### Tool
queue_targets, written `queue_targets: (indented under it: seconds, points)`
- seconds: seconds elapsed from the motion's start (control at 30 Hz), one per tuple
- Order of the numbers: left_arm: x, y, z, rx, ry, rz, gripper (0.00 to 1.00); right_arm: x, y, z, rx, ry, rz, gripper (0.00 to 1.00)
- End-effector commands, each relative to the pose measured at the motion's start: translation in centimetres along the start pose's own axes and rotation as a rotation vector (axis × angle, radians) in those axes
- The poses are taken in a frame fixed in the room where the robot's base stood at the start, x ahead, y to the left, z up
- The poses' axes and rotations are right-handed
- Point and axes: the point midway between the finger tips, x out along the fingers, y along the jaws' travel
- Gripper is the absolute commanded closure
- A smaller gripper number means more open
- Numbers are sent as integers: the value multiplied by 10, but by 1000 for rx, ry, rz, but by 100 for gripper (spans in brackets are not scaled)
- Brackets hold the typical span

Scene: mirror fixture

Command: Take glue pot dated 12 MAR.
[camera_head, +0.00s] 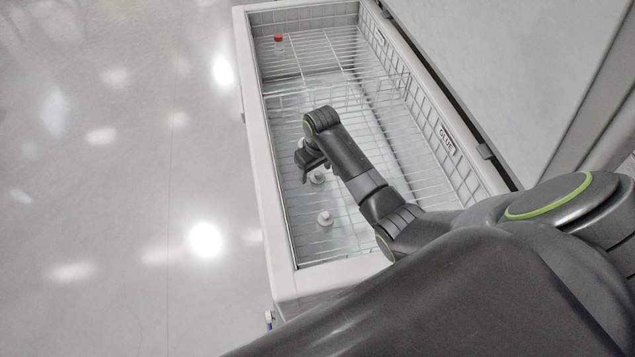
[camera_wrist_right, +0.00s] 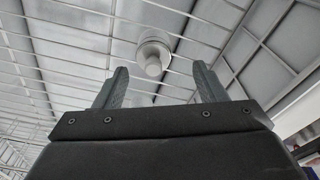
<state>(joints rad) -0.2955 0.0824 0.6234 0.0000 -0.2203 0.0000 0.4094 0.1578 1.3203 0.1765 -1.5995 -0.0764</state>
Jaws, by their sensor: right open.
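Several small white pots stand in the near wire compartment of an open white chest; the nearest white pot (camera_head: 325,218) and a second white pot (camera_head: 316,177) show in the head view. A third is partly hidden by my right gripper (camera_head: 308,163), which hangs over them. In the right wrist view the gripper (camera_wrist_right: 163,78) is open and empty. A white pot (camera_wrist_right: 153,52) appears beyond and between the fingertips, apart from both. No date is readable on any pot. My left gripper is not in view.
The chest rim (camera_head: 262,180) surrounds the wire baskets. A wire divider (camera_head: 345,88) separates the far compartment, where a red-capped bottle (camera_head: 278,40) stands. A "GLUE" label (camera_head: 446,139) is on the right side. The raised lid (camera_head: 520,70) is at the right. Open floor (camera_head: 100,180) lies left.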

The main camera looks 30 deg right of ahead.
Motion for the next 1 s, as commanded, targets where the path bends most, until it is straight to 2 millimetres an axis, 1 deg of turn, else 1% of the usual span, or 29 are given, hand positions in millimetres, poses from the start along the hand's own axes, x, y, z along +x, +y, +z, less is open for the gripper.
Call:
queue_targets:
  seconds: [0.07,0.27,0.3,0.4,0.5,0.73,0.77,1.0]
  points:
    - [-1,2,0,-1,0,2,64,5,1,1,1,-2,0,35]
    - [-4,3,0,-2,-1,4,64,31,8,6,1,-4,0,35]
    - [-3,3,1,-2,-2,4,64,37,7,5,0,-3,-1,35]
    - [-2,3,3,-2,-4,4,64,46,7,5,0,-1,0,35]
    - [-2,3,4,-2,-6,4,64,50,7,5,0,-1,0,35]
    - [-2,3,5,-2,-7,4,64,51,7,5,0,0,0,35]
    - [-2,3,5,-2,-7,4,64,51,7,5,0,0,0,38]
    - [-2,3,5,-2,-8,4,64,51,7,5,0,0,0,69]
